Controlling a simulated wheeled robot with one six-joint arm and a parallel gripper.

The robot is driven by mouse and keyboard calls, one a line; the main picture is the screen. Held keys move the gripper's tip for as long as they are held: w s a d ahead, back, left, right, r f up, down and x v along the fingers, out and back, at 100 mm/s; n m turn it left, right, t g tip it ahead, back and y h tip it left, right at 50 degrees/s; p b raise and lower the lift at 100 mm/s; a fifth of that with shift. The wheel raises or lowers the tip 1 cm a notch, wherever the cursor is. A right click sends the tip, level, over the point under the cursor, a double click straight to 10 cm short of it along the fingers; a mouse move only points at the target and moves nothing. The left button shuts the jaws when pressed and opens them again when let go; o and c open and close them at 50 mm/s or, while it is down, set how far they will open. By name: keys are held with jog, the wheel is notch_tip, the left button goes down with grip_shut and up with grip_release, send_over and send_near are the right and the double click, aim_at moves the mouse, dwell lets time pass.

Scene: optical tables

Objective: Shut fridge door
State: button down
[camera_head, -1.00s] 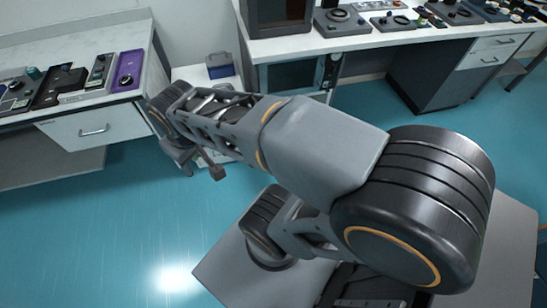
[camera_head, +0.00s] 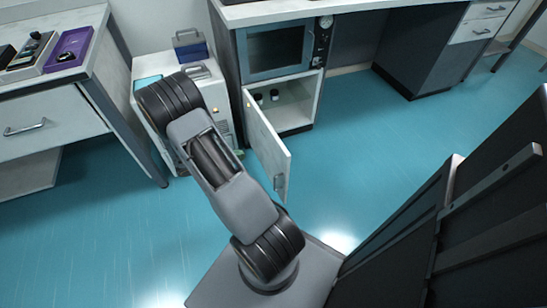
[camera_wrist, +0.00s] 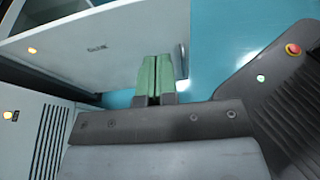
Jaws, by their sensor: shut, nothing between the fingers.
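The fridge door (camera_head: 267,147) is a pale panel that stands open below a glass-fronted unit, swung out toward me. The open fridge compartment (camera_head: 293,100) shows small dark bottles inside. In the wrist view the door (camera_wrist: 110,35) spans the upper left, with a small label and a handle near its right edge. My gripper (camera_wrist: 157,78) shows there as two green fingers pressed together, empty. The fingers overlap the door's lower right part in the picture; I cannot tell whether they touch it. In the head view my arm hides the gripper.
A white appliance (camera_head: 218,95) with a blue box (camera_head: 190,48) on top stands left of the fridge. The glass-fronted unit (camera_head: 275,50) is above it. A drawer bench (camera_head: 45,120) is at the left. Blue floor (camera_head: 370,150) is clear to the right.

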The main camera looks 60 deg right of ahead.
aim_at(280, 148)
jog(key=b+x, duration=0.4)
jog(key=x, duration=0.9)
jog(key=shift+w+f, duration=0.1)
jog(key=shift+w, duration=0.05)
jog(key=shift+s+d, duration=0.4)
jog(key=shift+d, duration=0.35)
jog(key=shift+w+n+h, duration=0.1)
jog(key=shift+n+h, duration=0.2)
